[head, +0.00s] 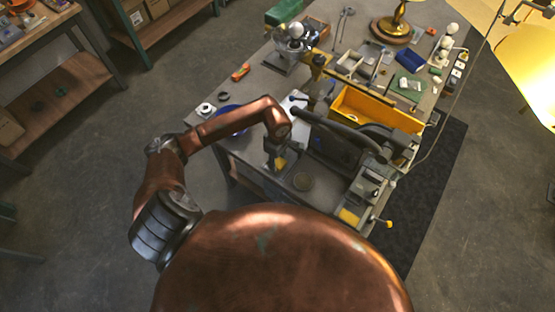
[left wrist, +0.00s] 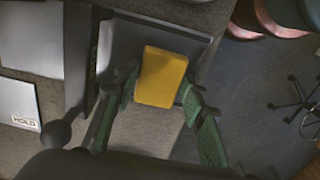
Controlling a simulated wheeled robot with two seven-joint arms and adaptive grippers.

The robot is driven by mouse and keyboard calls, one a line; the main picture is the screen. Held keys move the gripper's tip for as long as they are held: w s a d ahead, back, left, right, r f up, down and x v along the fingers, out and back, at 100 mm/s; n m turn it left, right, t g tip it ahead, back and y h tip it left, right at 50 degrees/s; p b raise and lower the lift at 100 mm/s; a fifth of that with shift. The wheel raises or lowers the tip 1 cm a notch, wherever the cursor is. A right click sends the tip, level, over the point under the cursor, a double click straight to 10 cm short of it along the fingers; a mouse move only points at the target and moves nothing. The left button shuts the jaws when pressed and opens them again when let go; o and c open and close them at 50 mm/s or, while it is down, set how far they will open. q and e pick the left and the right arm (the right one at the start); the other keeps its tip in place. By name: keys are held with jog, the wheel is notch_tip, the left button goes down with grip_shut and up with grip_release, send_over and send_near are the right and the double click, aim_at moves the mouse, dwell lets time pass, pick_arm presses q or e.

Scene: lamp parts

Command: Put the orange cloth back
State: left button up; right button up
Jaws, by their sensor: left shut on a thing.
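The cloth (left wrist: 161,77), a folded yellow-orange pad, is between the green fingers of my left gripper (left wrist: 148,92) in the left wrist view. The fingers are shut on its two sides. In the head view my left gripper (head: 275,153) is over the near left part of the workbench, and a small yellow bit of the cloth (head: 281,163) shows below it. I cannot tell from the views whether the cloth touches the surface beneath. My right gripper is not in view.
A yellow tray (head: 394,117) stands mid-bench, with dark equipment (head: 335,147) nearer me. A blue bowl (head: 229,118) is left of my gripper. A brass lamp (head: 390,28) and several small parts fill the far bench. A white HOLD card (left wrist: 19,104) lies left in the wrist view.

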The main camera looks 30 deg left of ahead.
aim_at(277, 161)
pick_arm(q)
jog(key=shift+f, duration=0.2)
jog(key=o, duration=1)
jog(key=shift+r, duration=0.15)
notch_tip(277, 161, up, 12)
jog(key=shift+r+b, duration=0.1)
jog(key=shift+b, duration=0.55)
